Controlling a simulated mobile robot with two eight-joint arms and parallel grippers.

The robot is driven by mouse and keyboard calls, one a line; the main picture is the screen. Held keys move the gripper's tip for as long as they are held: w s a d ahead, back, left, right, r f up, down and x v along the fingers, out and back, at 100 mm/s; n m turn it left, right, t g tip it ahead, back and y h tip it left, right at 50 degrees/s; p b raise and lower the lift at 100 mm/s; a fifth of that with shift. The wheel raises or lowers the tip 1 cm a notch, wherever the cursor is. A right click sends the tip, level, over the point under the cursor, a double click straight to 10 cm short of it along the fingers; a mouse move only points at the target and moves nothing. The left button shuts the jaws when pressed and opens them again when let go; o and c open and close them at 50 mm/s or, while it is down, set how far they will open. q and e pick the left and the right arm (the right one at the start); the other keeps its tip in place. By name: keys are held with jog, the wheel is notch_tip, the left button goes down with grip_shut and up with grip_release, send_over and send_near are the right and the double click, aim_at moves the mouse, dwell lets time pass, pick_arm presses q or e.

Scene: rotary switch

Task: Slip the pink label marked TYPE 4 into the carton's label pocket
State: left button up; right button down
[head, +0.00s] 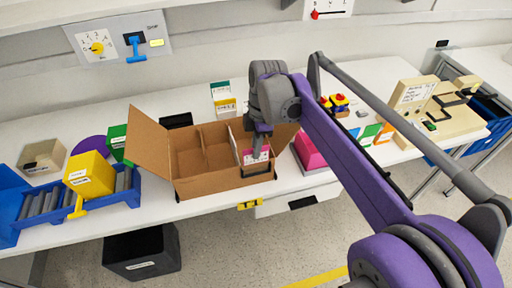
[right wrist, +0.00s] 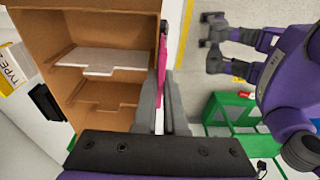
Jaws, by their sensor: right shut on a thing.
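The open brown carton (head: 222,184) stands on the table, with dividers inside; it fills the left of the right wrist view (right wrist: 88,20). Its label pocket (head: 258,172) is a dark-edged holder on the front wall, towards the right. My right gripper (head: 260,135) points down there, shut on the pink-and-white label (head: 247,158). The label is upright against the front wall, at the pocket's top; I cannot tell how far inside it sits. In the right wrist view the label (right wrist: 162,45) is edge-on at the fingertips (right wrist: 163,85). Its print is unreadable.
Raised carton flaps (head: 148,146) flank the opening. A label stand (head: 223,98) is behind. A pink block (head: 311,147) lies right of the carton. A yellow box (head: 90,175) sits on a blue roller tray (head: 128,194) at left. A black bin (head: 142,254) is on the floor.

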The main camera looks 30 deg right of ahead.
aim_at(256, 163)
jog(key=shift+p, duration=0.5)
dwell(1.1)
jog(key=shift+f+b, duration=1.1)
jog(key=shift+f, duration=0.8)
jog(key=c, duration=0.9)
grip_release()
jog(key=r, duration=0.3)
jog(key=d+r+p, duration=0.1)
jog(key=r, duration=0.6)
jog(key=shift+s+d+r, duration=0.1)
jog(key=shift+d+r, duration=0.05)
jog(key=shift+r, duration=0.25)
jog(key=s+a+f+m+t+p, duration=0.1)
jog(key=s+a+f+m, duration=0.1)
jog(key=s+f+m, duration=0.2)
jog(key=s+a+f+m+t+h+p, duration=0.1)
jog(key=s+a+f+m+t+p, duration=0.1)
jog(key=s+m, duration=0.4)
jog(key=s+a+f+m+t+p, duration=0.2)
jog(key=s+a+f+m, duration=0.2)
jog(key=f, duration=0.3)
jog(key=shift+s+f+m, duration=0.1)
jog(key=shift+s+m, duration=0.5)
jog(key=shift+s, duration=0.1)
